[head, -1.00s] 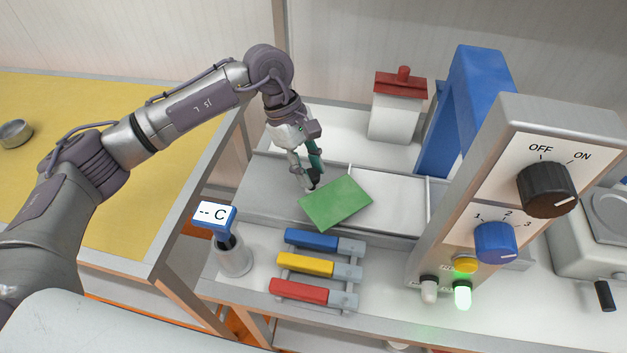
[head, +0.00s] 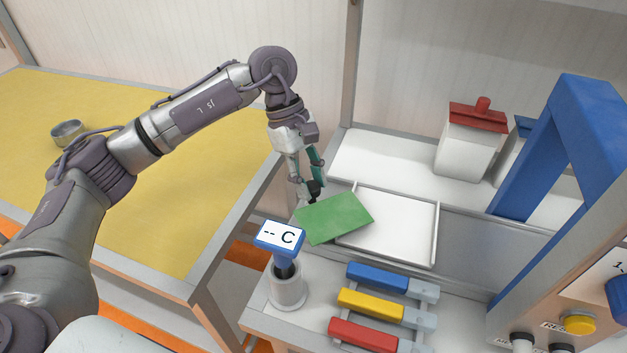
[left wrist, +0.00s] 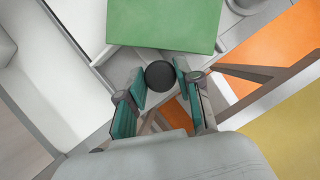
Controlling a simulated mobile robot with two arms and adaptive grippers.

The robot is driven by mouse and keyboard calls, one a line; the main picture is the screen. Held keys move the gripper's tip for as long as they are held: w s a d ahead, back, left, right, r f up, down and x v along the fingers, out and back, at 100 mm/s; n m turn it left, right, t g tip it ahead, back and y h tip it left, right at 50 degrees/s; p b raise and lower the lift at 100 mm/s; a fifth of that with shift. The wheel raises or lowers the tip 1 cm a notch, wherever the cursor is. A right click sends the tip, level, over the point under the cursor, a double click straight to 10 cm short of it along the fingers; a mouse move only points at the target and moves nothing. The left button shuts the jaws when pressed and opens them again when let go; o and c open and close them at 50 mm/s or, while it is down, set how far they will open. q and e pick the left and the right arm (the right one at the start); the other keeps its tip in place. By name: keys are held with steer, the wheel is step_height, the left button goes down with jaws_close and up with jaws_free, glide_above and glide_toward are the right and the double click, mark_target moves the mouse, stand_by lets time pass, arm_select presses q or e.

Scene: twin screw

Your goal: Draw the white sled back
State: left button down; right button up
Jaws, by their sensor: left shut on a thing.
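The white sled (head: 408,228) is a shallow white tray with a raised rim, lying on a grey track to the left of the blue arch. A green plate (head: 333,218) lies askew over its left end and hides part of it. My left gripper (head: 313,193) points down at the sled's left end, just behind the green plate. It is shut on a dark round knob, which shows between the teal fingertips in the left wrist view (left wrist: 160,75). How the knob joins the sled is hidden. My right gripper is not in view.
A blue arch (head: 575,100) spans the track on the right. A post with a "-- C" display (head: 280,237) stands in front of the sled, beside blue, yellow and red bars (head: 370,302). A red-lidded white container (head: 468,145) stands behind. The yellow table (head: 150,220) is left.

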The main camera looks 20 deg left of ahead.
arm_select(q)
steer(key=c, duration=1.2)
jaws_free()
steer(key=shift+a, duration=0.15)
steer(key=o, duration=0.4)
steer(key=shift+a, duration=0.2)
steer(key=shift+d, duration=0.1)
steer(key=shift+r, duration=0.15)
steer(key=v, duration=1.1)
steer(key=shift+r, duration=0.35)
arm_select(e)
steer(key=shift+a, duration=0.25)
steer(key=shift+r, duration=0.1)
